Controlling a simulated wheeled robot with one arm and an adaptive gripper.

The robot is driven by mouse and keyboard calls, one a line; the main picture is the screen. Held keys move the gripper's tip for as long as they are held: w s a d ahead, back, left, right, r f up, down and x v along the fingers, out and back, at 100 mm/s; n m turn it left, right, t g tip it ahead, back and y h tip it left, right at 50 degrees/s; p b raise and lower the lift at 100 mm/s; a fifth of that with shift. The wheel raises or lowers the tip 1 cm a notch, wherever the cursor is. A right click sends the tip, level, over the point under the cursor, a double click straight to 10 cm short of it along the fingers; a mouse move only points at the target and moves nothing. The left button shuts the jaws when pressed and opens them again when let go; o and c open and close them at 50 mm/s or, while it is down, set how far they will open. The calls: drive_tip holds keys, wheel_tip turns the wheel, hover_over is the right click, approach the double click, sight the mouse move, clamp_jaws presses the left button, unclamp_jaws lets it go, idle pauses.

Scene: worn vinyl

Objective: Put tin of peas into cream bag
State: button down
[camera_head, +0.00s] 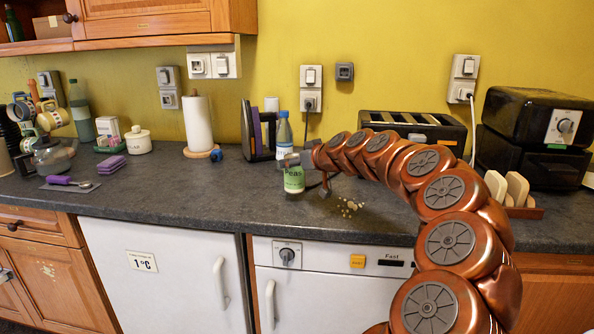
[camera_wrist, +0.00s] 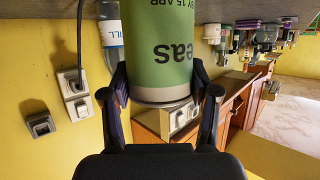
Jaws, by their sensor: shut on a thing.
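The tin of peas (camera_head: 294,180) has a green label with dark lettering and stands upright on or just above the dark worktop, near the middle. In the wrist view the tin (camera_wrist: 165,52) appears upside down, with its metal rim towards my palm. My gripper (camera_head: 299,160) is shut on the tin, one finger on each side in the wrist view (camera_wrist: 160,72). I cannot tell whether the tin's base touches the worktop. I see no cream bag in either view.
A blue-capped bottle (camera_head: 284,135) stands close behind the tin. A black toaster (camera_head: 440,131) is behind my arm. Crumbs (camera_head: 349,208) lie right of the tin. A paper towel roll (camera_head: 198,124) stands further left. The worktop (camera_head: 190,190) left of the tin is clear.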

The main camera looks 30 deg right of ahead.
sight(296, 171)
drive_tip(key=shift+f, duration=1.45)
drive_tip(key=shift+f, duration=0.2)
drive_tip(key=shift+c, duration=1.4)
unclamp_jaws()
drive_tip(key=shift+r, duration=0.1)
drive_tip(key=shift+r, duration=0.15)
drive_tip(key=b+v, duration=0.1)
drive_tip(key=v, duration=1.1)
drive_tip(key=shift+s, duration=0.1)
